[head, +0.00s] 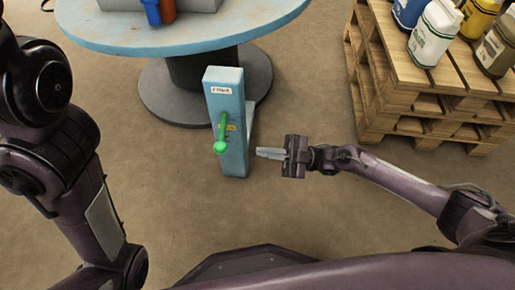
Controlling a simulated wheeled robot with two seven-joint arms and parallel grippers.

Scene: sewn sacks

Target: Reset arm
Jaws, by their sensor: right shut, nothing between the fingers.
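A blue upright post (227,88) with a small white label stands in front of the round table. A green lever (221,135) with a round knob at its lower end is on the post's front face. My right gripper (259,153) is just right of the post, pointing left, with its fingers together and nothing between them. A small gap shows between it and the post, and it is apart from the green lever. My left arm comes down the left side; its gripper is out of view.
A round blue-topped table (120,38) on a dark pedestal (200,78) stands behind the post. The brown floor is clear around the post's front.

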